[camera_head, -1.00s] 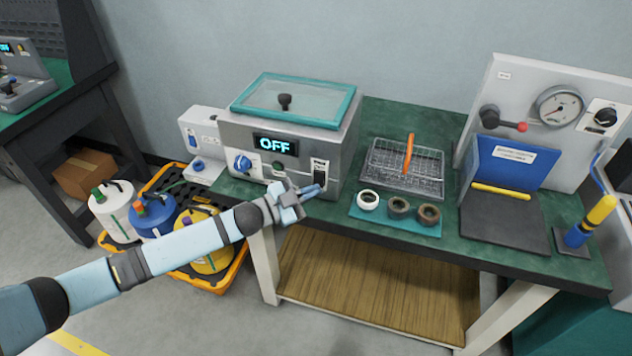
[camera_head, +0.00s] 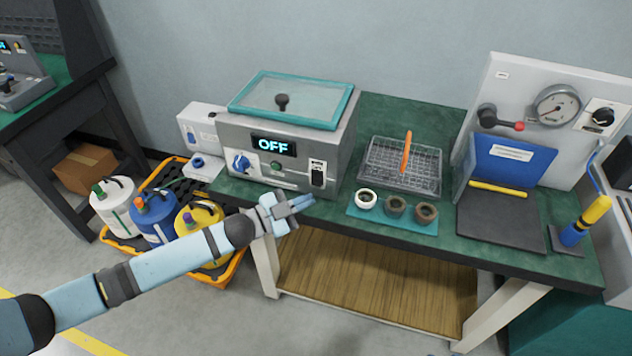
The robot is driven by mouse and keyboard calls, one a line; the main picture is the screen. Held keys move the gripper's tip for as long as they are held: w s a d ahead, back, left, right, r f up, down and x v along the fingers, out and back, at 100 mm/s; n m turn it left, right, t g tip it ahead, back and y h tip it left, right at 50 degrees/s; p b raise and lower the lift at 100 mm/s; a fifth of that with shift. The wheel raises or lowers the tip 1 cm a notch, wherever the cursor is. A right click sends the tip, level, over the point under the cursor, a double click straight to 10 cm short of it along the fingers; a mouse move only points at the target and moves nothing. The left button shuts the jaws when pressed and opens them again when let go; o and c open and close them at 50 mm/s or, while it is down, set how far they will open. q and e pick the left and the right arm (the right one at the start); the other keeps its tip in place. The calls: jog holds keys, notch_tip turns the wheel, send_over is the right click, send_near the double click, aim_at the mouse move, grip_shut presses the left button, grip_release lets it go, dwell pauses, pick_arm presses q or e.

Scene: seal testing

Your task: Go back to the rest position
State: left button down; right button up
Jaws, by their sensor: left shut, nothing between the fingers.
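My left gripper (camera_head: 303,202) is shut and empty. Its arm comes in from the lower left, and the fingers point right, near the front edge of the green-topped table (camera_head: 330,213). The gripper is just in front of and below the grey bath unit (camera_head: 296,135), which has a teal-framed glass lid that is closed. The unit's display (camera_head: 274,145) reads OFF, and its black rocker switch (camera_head: 317,173) shows above the fingers. My right gripper is not in view.
On the table are a wire basket (camera_head: 378,180) with an orange handle, a teal mat (camera_head: 380,220) with three rings, and a gauge panel (camera_head: 553,115). A blue-and-yellow tool (camera_head: 584,222) stands at right. Jugs sit in a yellow tray (camera_head: 232,272) on the floor.

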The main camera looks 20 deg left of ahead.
pick_arm(q)
jog(key=s+a+f+n+g+y, duration=0.1)
jog(key=s+f+n+y, duration=0.5)
jog(key=s, duration=0.6)
jog(key=s+a+f+n+g+y, duration=0.1)
jog(key=s+f+n+y, duration=0.3)
jog(key=s+f+n, duration=0.6)
notch_tip(320, 180, up, 16)
jog(key=s+m+p, duration=0.2)
jog(key=m+p, duration=0.1)
jog(key=p, duration=1.2)
jog(key=shift+s+a, duration=0.25)
jog(key=shift+a, duration=0.15)
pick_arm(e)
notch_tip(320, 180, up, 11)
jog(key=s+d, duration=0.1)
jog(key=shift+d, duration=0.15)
pick_arm(q)
jog(key=shift+f, duration=0.1)
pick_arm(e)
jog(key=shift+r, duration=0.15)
